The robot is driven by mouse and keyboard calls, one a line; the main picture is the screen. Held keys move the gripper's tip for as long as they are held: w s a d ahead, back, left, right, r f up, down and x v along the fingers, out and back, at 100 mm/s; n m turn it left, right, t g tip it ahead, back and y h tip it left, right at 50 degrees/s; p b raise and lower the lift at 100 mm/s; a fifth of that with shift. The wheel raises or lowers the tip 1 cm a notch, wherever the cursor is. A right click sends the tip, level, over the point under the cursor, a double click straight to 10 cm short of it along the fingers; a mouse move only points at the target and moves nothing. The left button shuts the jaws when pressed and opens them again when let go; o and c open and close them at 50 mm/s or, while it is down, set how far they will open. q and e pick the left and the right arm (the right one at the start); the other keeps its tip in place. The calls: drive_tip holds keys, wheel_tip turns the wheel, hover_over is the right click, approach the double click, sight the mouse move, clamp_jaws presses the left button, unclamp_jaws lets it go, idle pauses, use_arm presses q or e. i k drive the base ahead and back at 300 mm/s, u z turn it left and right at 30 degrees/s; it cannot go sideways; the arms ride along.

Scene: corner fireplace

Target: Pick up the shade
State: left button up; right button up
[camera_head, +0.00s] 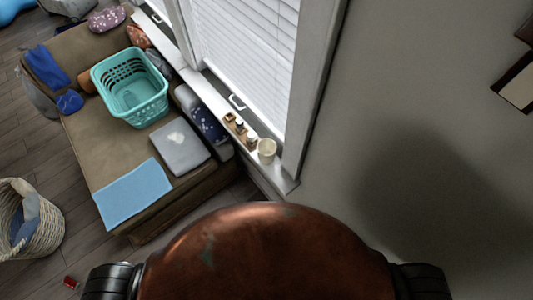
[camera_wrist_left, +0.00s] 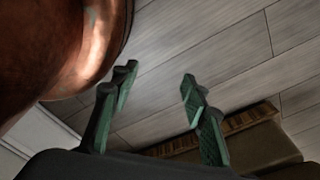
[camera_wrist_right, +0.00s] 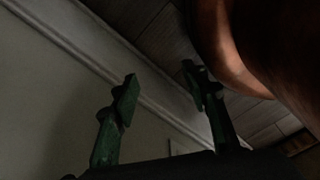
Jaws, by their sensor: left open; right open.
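White slatted blinds (camera_head: 246,55) hang in the window in the head view; I see no loose thing that is clearly a shade. A large rounded copper-coloured shape (camera_head: 255,255) fills the bottom of the head view, and I cannot tell whether it is part of me. Copper also shows at the upper left of the left wrist view and the upper right of the right wrist view. My left gripper (camera_wrist_left: 158,78) is open and empty, with floor behind its green fingers. My right gripper (camera_wrist_right: 160,76) is open and empty near the wall. Neither shows in the head view.
A brown sofa (camera_head: 92,145) holds a turquoise basket (camera_head: 140,110), a blue cloth (camera_head: 132,193) and a grey cushion (camera_head: 180,146). Small items and a cream cup (camera_head: 266,150) stand on the sill. A wicker basket (camera_head: 46,235) stands on the floor.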

sight(265, 145)
drive_tip(key=z, duration=2.7)
drive_tip(key=k, duration=1.35)
drive_tip(key=u, duration=1.15)
drive_tip(key=k, duration=0.3)
drive_tip(key=u, duration=1.5)
